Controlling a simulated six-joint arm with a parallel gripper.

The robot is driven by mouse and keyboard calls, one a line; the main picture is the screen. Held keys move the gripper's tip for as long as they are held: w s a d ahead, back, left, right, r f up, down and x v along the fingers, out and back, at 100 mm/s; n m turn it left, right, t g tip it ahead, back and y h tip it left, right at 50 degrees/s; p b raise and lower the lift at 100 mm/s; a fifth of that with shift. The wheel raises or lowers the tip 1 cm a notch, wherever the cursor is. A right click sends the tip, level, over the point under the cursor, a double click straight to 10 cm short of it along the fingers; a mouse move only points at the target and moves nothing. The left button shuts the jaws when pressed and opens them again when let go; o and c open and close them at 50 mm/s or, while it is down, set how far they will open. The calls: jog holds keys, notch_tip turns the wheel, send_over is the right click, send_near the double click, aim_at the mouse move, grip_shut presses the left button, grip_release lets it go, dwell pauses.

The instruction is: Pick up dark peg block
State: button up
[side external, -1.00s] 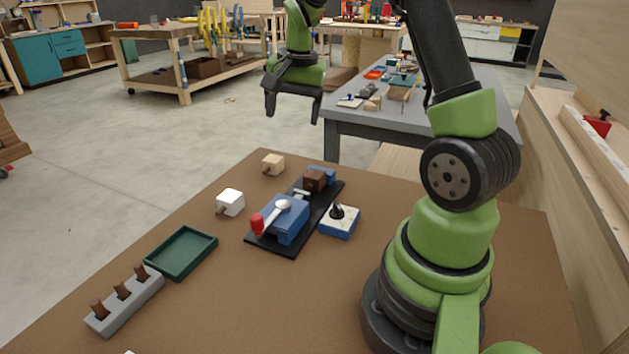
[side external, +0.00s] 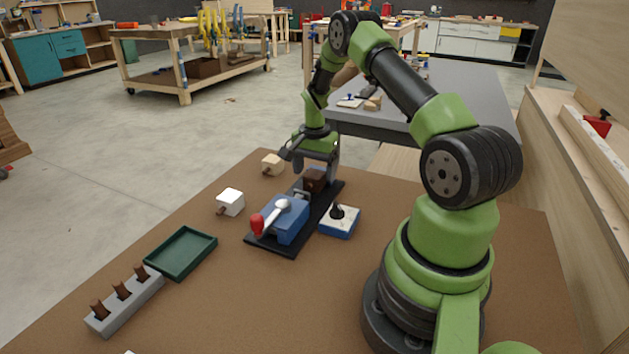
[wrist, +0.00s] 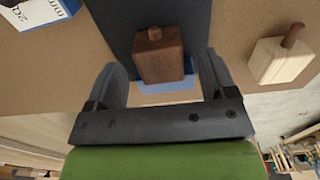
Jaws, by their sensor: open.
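The dark peg block (side external: 315,181) is a dark brown wooden block on the far end of a black base plate. In the wrist view the dark peg block (wrist: 158,57) shows a short lighter peg on the side away from my gripper. My gripper (side external: 316,172) comes down from above at the block. In the wrist view my gripper (wrist: 160,70) is open, with one finger on each side of the block and a gap visible on both sides. The gripper partly hides the block's far side in the side view.
A blue vise with a red-knobbed lever (side external: 288,219) shares the black plate (side external: 270,247). A pale peg block (side external: 273,163) and a white peg block (side external: 231,201) are left. A green tray (side external: 181,253) and grey peg rack (side external: 126,303) are nearer.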

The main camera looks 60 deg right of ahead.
notch_tip(320, 180, down, 2)
jog(key=shift+f, duration=0.25)
jog(key=c, duration=1)
jog(key=shift+r, duration=0.1)
